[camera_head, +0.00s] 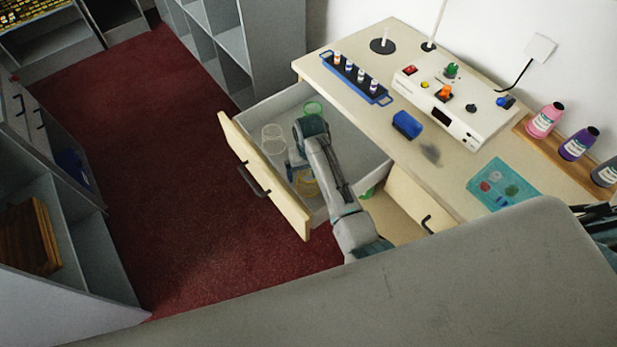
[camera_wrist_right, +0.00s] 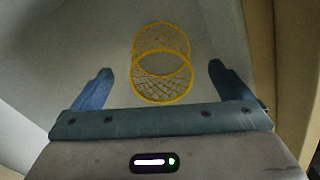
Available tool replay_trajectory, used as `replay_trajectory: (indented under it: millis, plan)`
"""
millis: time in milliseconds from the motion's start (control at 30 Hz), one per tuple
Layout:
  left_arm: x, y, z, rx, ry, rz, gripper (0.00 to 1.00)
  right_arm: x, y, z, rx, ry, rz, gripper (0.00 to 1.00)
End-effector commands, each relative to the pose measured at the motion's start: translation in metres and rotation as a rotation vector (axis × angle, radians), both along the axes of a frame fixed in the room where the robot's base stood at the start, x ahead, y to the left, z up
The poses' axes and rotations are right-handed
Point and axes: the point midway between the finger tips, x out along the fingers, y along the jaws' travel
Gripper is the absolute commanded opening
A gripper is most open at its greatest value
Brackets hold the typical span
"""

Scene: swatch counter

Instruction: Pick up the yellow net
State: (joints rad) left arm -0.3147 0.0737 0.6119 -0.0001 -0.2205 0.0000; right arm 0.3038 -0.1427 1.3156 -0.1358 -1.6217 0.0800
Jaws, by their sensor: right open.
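The yellow net (camera_head: 306,186) lies inside the open drawer, close to the drawer front and partly hidden by my right arm. In the right wrist view the yellow net (camera_wrist_right: 162,84) shows as two yellow rings with mesh between them. My right gripper (camera_head: 297,168) reaches down into the drawer just beside the net. In the wrist view the right gripper (camera_wrist_right: 161,72) is open, with the net ahead and between the lines of its fingers. I cannot tell whether either finger touches it.
The drawer (camera_head: 236,146) stands pulled out from the desk (camera_head: 440,165). A white net (camera_head: 272,139) and a green net (camera_head: 313,107) are also in it. The drawer walls are close around my right gripper. A blue block (camera_head: 407,124) is on the desktop above. Red carpet lies in front.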

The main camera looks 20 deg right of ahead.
Motion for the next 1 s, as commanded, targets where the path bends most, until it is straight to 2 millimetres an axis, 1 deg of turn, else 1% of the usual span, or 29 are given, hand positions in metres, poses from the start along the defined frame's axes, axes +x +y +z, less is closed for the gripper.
replay_trajectory:
  millis: [67,200,300,467,667,700,767,800,933,1000]
  plan:
    - [0.004,0.0,0.006,0.0,-0.004,0.0,0.9,0.0,0.0,-0.005,-0.001,0.003,0.0,0.97]
    - [0.019,0.002,0.014,0.002,-0.023,-0.001,0.9,0.002,0.001,-0.022,-0.002,0.003,0.0,0.97]
    - [0.028,0.004,0.016,0.004,-0.036,-0.002,0.9,0.002,0.001,-0.037,-0.002,0.003,-0.001,0.97]
    - [0.027,0.004,0.017,0.005,-0.035,-0.003,0.9,0.002,0.001,-0.048,-0.001,0.0,-0.001,0.97]
    - [0.02,0.005,0.016,0.005,-0.026,-0.002,0.9,0.002,0.001,-0.049,0.0,0.0,-0.001,0.97]
    - [0.019,0.005,0.016,0.006,-0.024,-0.002,0.9,0.002,0.001,-0.049,0.0,0.0,-0.001,0.95]
    - [0.018,0.005,0.016,0.006,-0.023,-0.002,0.9,0.002,0.001,-0.049,0.0,0.0,-0.001,0.83]
    - [0.018,0.005,0.016,0.006,-0.022,-0.002,0.9,0.002,0.001,-0.049,0.0,0.0,-0.001,0.76]
    - [0.017,0.006,0.016,0.006,-0.022,-0.002,0.9,0.002,0.001,-0.048,0.0,0.0,-0.001,0.5]
    - [0.017,0.006,0.016,0.006,-0.022,-0.003,0.9,0.002,0.001,-0.048,0.0,0.0,-0.001,0.49]
